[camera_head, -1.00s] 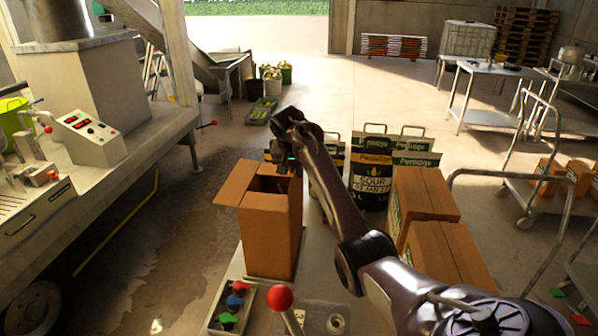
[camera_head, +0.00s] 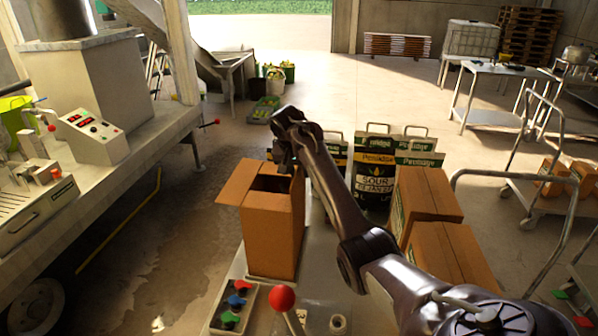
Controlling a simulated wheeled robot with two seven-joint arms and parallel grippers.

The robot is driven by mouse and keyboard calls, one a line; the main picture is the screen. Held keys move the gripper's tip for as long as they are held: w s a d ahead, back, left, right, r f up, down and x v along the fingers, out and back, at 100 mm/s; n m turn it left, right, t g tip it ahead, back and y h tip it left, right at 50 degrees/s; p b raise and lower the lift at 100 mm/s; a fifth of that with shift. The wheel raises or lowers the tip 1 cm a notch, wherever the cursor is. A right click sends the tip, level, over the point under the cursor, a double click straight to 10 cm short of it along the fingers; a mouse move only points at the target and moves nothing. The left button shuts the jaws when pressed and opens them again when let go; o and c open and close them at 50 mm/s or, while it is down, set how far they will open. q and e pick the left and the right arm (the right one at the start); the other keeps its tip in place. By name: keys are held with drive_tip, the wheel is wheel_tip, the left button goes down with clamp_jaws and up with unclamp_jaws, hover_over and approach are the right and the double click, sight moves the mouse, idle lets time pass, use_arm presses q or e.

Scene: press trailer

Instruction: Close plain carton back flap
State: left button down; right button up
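The plain brown carton (camera_head: 272,232) stands upright on the pale work surface in the middle of the view. Its top is at least partly open, with a dark gap showing, and one flap (camera_head: 236,184) sticks out to the left. My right gripper (camera_head: 284,160) is over the carton's back edge, its fingers pointing down. The gripper and its arm cover much of the back edge, so I cannot tell how the back flap stands or whether the fingers touch it. The gap between the fingertips is too small and dark to judge. My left gripper is out of view.
Black printed bags (camera_head: 373,180) stand behind and to the right of the carton. Closed brown cartons (camera_head: 426,205) stand at the right. A button box (camera_head: 233,305) and a red-knobbed lever (camera_head: 282,298) are in front. The floor left of the carton is clear.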

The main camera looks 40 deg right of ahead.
drive_tip(key=b+v, duration=0.3)
drive_tip(key=v, duration=0.4)
drive_tip(key=shift+r, duration=0.25)
drive_tip(key=shift+s, duration=0.1)
